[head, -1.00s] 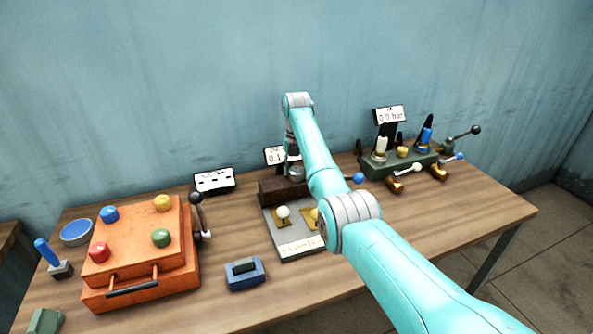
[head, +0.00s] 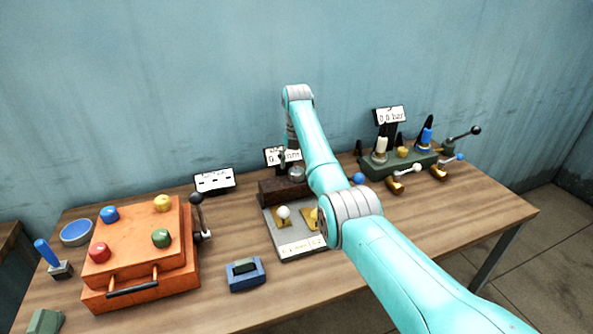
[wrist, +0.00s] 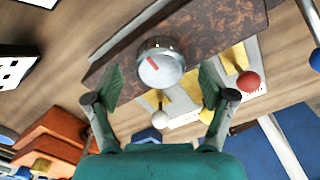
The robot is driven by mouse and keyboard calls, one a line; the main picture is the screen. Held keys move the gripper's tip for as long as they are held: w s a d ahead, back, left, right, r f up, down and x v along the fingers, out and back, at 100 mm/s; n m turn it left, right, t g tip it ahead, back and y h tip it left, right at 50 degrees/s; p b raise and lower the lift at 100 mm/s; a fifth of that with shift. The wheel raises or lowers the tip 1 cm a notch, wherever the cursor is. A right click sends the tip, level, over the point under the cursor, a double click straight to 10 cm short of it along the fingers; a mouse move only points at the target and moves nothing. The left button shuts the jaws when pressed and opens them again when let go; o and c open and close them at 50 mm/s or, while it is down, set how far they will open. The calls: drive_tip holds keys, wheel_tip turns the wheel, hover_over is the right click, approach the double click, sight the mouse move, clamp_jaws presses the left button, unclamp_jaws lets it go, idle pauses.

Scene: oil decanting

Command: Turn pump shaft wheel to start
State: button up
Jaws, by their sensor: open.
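A round silver wheel (wrist: 161,63) with a red mark on its face sits on a rusty brown block (wrist: 205,30) in the wrist view. In the head view the silver wheel (head: 296,173) shows on top of the brown block (head: 284,190), just left of my arm. My gripper (wrist: 160,80) is open, with one green finger pad on each side of the wheel in the picture and nothing held. I cannot tell how far the fingers are above the wheel.
An orange box (head: 140,260) with coloured knobs and a lever stands left. A blue device (head: 246,274) lies between. A green valve stand (head: 400,163) with levers and a gauge is at right.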

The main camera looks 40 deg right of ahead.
sight(296, 169)
wheel_tip(296, 169, up, 5)
drive_tip(key=shift+r, duration=0.15)
idle(0.6)
